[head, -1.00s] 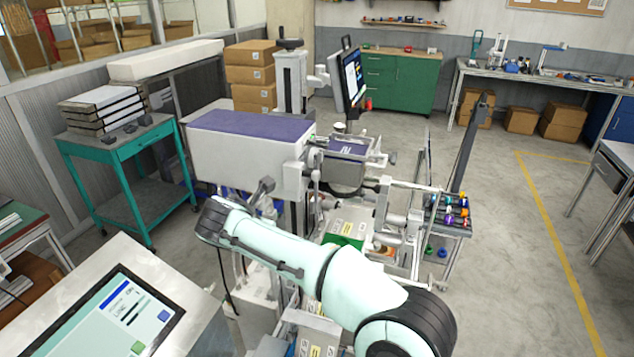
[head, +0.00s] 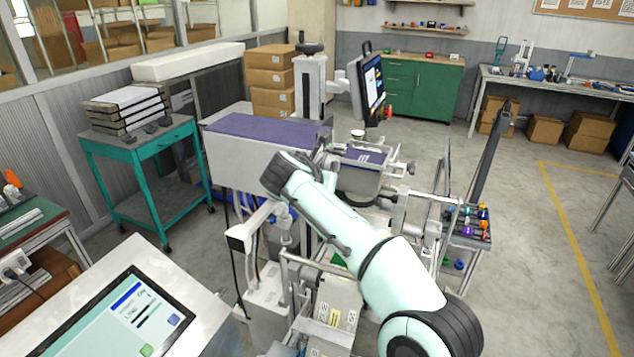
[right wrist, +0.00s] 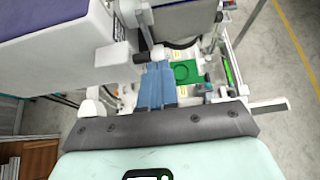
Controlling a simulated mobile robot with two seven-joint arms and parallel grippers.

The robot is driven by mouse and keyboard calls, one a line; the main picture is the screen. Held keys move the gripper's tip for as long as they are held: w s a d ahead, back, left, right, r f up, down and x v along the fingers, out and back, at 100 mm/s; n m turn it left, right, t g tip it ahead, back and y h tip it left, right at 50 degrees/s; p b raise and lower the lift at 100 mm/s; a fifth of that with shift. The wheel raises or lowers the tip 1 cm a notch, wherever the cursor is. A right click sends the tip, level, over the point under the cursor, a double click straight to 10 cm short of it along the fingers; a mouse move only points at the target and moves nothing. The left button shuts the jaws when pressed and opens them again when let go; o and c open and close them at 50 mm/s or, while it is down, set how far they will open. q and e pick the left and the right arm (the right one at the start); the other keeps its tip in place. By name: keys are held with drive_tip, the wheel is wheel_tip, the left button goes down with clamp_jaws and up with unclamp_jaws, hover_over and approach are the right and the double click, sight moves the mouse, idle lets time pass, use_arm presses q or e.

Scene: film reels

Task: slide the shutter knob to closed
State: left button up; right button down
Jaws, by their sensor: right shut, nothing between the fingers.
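A white box-shaped machine head (head: 262,152) with a purple top stands mid-view. My right arm reaches up to its near right side in the head view, and the forearm and wrist hide part of the machine. In the right wrist view my right gripper (right wrist: 157,80) shows as two blue fingers pressed together, empty. Its tips are close to small grey and dark fittings (right wrist: 142,57) on the box's side; I cannot tell whether they touch. I cannot tell which fitting is the shutter knob. My left gripper is not seen.
A monitor (head: 371,82) on a post stands behind the machine. A control panel (head: 125,315) is at front left and a teal cart (head: 140,150) at left. A rack of coloured bottles (head: 470,222) is at right. Open floor lies beyond it.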

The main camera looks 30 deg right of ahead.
drive_tip(key=shift+x, duration=1.05)
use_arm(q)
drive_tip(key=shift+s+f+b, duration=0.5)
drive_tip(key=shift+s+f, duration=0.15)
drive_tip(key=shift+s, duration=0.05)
use_arm(e)
wheel_tip(320, 180, down, 4)
drive_tip(key=shift+s+r, duration=0.1)
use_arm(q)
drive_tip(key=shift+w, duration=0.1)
